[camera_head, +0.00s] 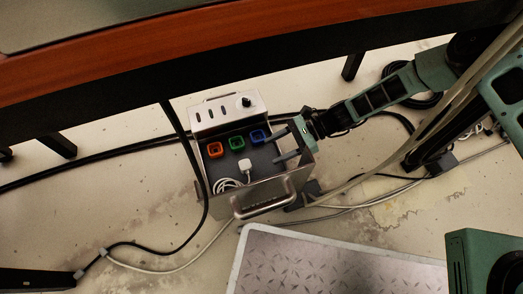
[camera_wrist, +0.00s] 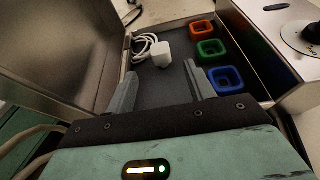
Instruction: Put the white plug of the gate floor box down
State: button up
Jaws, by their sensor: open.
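The white plug (camera_head: 245,165) sits on the dark inner surface of the metal floor box (camera_head: 262,209), with its white cable (camera_head: 228,184) coiled beside it. The plug also shows in the wrist view (camera_wrist: 161,54), just beyond the fingertips and roughly between them. My gripper (camera_head: 276,147) reaches into the box from the right in the head view. Its two fingers are spread apart and nothing is between them; they show in the wrist view too (camera_wrist: 161,70). The plug is clear of both fingers.
Orange (camera_head: 215,149), green (camera_head: 237,143) and blue (camera_head: 258,136) square sockets line the box beside the plug. A metal panel with a black knob (camera_head: 246,101) adjoins them. Black cables (camera_head: 110,152) cross the floor. A patterned metal plate (camera_head: 330,268) lies in front.

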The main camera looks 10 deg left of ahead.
jog(key=shift+p+v, duration=0.4)
jog(key=shift+v, duration=1.35)
